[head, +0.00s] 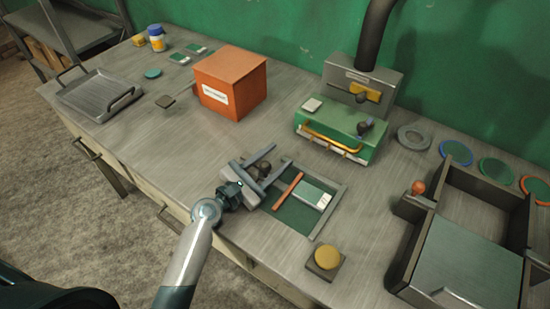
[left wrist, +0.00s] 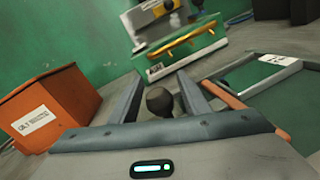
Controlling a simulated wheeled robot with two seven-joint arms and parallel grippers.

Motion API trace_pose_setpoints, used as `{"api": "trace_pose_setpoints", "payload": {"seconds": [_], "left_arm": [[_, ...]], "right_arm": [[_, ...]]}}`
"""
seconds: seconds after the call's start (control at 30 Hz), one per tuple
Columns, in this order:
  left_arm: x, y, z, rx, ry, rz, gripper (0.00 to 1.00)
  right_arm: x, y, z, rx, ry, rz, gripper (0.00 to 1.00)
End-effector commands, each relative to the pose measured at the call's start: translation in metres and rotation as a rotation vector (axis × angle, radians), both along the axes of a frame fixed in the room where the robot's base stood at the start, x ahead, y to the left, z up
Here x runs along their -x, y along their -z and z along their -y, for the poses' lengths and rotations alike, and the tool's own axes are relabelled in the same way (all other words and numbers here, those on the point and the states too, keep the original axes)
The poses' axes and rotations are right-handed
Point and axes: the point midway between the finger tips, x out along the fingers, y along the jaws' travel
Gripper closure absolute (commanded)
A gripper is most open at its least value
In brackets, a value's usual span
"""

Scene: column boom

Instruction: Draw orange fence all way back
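The orange fence (head: 287,190) is a thin bar lying across a dark green board (head: 292,212) in a grey frame, left of a white and green block (head: 318,195). In the left wrist view the fence (left wrist: 225,95) runs just right of my fingers. My left gripper (head: 272,163) is open at the frame's left side. A dark round knob (left wrist: 160,101) stands between its fingers, with gaps on both sides. Whether the knob joins the fence is hidden. My right gripper is not in view.
A green machine (head: 340,130) with a yellow handle stands behind the frame. An orange box (head: 232,84) is at back left. A yellow button (head: 327,257) sits in front. A dark-walled tray (head: 484,187) is at right. The bench left of my gripper is clear.

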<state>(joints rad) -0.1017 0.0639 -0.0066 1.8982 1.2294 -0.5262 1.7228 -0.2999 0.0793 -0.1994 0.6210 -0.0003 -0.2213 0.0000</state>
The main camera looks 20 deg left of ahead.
Motion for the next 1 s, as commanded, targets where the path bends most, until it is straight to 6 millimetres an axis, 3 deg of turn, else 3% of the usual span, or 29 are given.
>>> {"api": "trace_pose_setpoints", "payload": {"seconds": [0.03,0.17,0.2,0.43,0.73,1.0], "left_arm": [[0.0,0.0,0.0,0.0,0.0,0.0,0.67],[0.0,0.0,0.0,0.0,0.0,0.0,0.98],[0.0,0.0,0.0,0.0,0.0,0.0,1.0],[-0.004,0.001,-0.01,-0.001,0.0,0.0,1.0],[-0.022,0.0,-0.061,-0.002,-0.002,0.002,1.0],[-0.025,-0.001,-0.069,0.0,-0.005,0.002,1.0]], "right_arm": [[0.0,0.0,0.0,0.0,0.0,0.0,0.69],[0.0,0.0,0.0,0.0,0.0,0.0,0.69],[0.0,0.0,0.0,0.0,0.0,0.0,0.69],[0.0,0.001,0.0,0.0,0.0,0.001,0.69],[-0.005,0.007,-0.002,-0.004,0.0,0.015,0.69],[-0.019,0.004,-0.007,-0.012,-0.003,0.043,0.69]]}}
